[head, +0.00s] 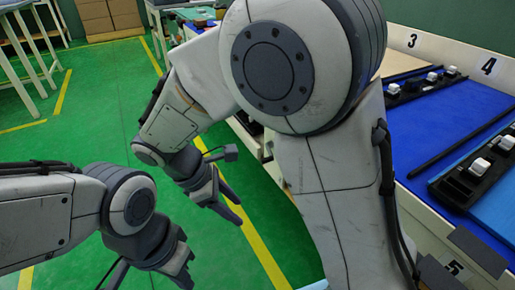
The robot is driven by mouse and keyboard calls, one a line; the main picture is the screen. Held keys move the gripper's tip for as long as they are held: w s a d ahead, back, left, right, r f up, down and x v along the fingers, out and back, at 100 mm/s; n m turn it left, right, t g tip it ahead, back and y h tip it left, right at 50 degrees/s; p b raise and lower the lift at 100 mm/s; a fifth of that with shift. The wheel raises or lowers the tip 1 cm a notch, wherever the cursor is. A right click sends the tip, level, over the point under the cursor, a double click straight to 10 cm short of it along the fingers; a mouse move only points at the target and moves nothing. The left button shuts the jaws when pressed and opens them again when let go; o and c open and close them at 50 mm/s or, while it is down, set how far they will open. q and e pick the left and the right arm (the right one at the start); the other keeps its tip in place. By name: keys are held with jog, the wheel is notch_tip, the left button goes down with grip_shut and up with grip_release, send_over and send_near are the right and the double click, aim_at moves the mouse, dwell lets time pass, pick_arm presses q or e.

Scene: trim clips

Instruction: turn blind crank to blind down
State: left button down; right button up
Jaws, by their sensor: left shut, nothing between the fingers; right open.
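I see no blind and no crank that I can make out in the head view; my own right arm covers much of the middle. My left gripper (187,270) is low at the left, above the green floor, shut and empty. My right gripper (236,209) hangs a little higher and further right, open and empty, over the floor beside the bench. Neither gripper touches anything.
A bench with numbered bays runs along the right, with a blue mat (435,135) and dark strips carrying white-topped clips (479,167). Yellow lines (262,262) cross the green floor. Cardboard boxes (108,17) and tables stand at the back.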

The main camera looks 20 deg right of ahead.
jog(key=w+d+f+n+h, duration=0.1)
jog(key=w+f+n+h, duration=0.15)
jog(key=w, duration=0.25)
jog(key=w+d+f+n+t+h+p, duration=0.1)
jog(key=w+n+h, duration=0.1)
jog(key=w+n, duration=0.15)
jog(key=w+d+f+n+h, duration=0.1)
jog(key=w+n+h, duration=0.15)
jog(key=w, duration=0.25)
jog(key=n+t+h+p, duration=0.1)
jog(key=n+t+h, duration=0.2)
jog(key=n+h, duration=0.25)
send_near(259, 162)
jog(key=d, duration=0.3)
jog(key=shift+y, duration=0.25)
jog(key=d, duration=0.3)
jog(key=w+d, duration=0.1)
jog(key=d, duration=0.2)
jog(key=w+d+b, duration=0.1)
jog(key=d, duration=0.1)
jog(key=shift+w+d+r, duration=0.1)
jog(key=shift+d+r, duration=0.05)
jog(key=shift+d, duration=0.25)
